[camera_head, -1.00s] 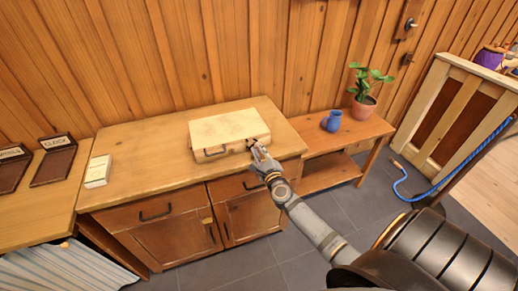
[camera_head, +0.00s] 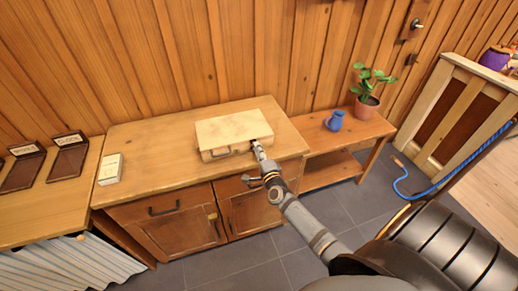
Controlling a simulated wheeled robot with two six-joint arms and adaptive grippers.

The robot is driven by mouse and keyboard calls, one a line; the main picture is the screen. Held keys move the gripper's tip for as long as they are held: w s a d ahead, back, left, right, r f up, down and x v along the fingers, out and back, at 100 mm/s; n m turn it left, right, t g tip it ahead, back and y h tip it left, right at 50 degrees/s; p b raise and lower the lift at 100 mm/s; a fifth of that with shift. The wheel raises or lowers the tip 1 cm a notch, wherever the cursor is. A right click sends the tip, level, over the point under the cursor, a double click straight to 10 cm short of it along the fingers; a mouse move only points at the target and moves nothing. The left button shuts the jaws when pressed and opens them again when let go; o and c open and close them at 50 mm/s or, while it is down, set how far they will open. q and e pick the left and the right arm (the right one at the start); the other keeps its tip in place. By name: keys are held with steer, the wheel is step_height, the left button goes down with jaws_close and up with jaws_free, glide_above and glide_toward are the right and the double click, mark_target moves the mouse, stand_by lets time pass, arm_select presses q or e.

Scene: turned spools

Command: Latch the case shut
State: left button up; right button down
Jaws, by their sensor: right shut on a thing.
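The case (camera_head: 232,128) is a flat, cream-topped box with its lid down, lying on the wooden cabinet (camera_head: 140,140). Its dark handle (camera_head: 220,154) is on the front side. My right gripper (camera_head: 255,145) is at the right part of the case's front and appears shut at its edge. The gripper covers that corner, so the latch it may be touching is too small and hidden to make out. My left gripper is not in view.
A blue jug (camera_head: 334,120) and a potted plant (camera_head: 367,101) stand on the lower bench (camera_head: 345,138) to the right. A white box (camera_head: 110,169) sits at the cabinet top's left end. Dark labelled trays (camera_head: 68,160) lie farther left.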

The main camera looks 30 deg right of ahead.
stand_by(0.4)
steer(key=c, duration=1.3)
jaws_free()
steer(key=shift+a, duration=0.1)
steer(key=v, duration=1.2)
steer(key=shift+n, duration=0.3)
steer(key=s+a+f+n+g+y, duration=0.1)
steer(key=s+f+n+g, duration=0.3)
steer(key=f, duration=0.6)
steer(key=s+a+f+n+g+y, duration=0.15)
steer(key=s+f+n, duration=0.3)
steer(key=f, duration=0.65)
steer(key=s+f+n+g+y, duration=0.1)
steer(key=s+f+n+g, duration=0.3)
steer(key=f, duration=0.6)
steer(key=s+f+n+g, duration=0.3)
steer(key=s+f, duration=0.3)
steer(key=s, duration=0.6)
steer(key=s+a+f+n+g, duration=0.1)
steer(key=s+f+n+g, duration=0.3)
steer(key=s, duration=0.9)
step_height(320, 180, down, 3)
steer(key=shift+a+n, duration=0.25)
steer(key=shift+n, duration=0.4)
